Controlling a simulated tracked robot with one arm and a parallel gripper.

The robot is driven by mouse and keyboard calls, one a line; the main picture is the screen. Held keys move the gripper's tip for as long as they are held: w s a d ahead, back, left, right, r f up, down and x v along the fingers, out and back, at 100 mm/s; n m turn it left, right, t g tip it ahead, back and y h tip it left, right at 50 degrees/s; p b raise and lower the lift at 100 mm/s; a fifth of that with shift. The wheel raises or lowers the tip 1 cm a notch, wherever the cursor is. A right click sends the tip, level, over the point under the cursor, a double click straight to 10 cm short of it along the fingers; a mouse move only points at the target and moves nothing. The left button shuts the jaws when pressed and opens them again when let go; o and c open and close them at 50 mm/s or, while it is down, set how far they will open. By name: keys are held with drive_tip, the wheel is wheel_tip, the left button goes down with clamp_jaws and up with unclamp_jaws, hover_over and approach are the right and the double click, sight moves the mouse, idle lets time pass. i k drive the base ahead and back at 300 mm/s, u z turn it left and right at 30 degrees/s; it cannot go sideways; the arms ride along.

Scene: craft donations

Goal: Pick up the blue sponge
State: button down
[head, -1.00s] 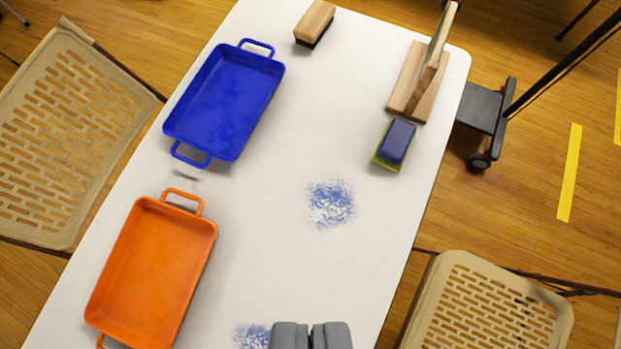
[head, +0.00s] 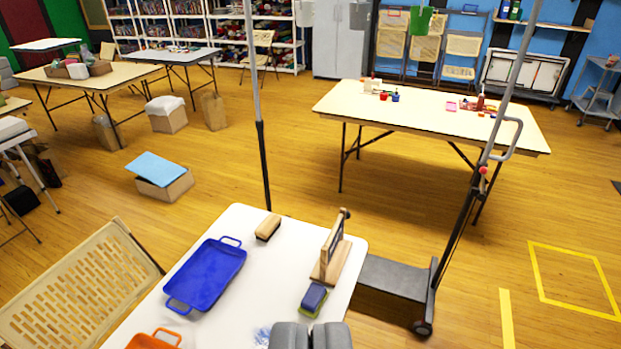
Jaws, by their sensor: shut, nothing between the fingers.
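The blue sponge (head: 314,296) lies on the right side of the white table (head: 262,262), with a yellow-green layer under its blue top. My gripper (head: 311,338) is at the bottom edge of the view, its two grey fingers together and empty. In the picture the sponge shows just above the fingertips, which cover part of the table. I see no contact between gripper and sponge.
A wooden stand (head: 331,258) is just behind the sponge. A brush (head: 268,227), a blue tray (head: 207,273) and an orange tray (head: 155,340) share the table. A tan chair (head: 80,290) is at left; a wheeled pole stand (head: 425,290) is at right.

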sight(310, 305)
drive_tip(key=u, duration=0.9)
drive_tip(key=k, duration=1.2)
drive_tip(key=z, duration=0.7)
drive_tip(key=i, duration=1.05)
drive_tip(key=u, duration=0.05)
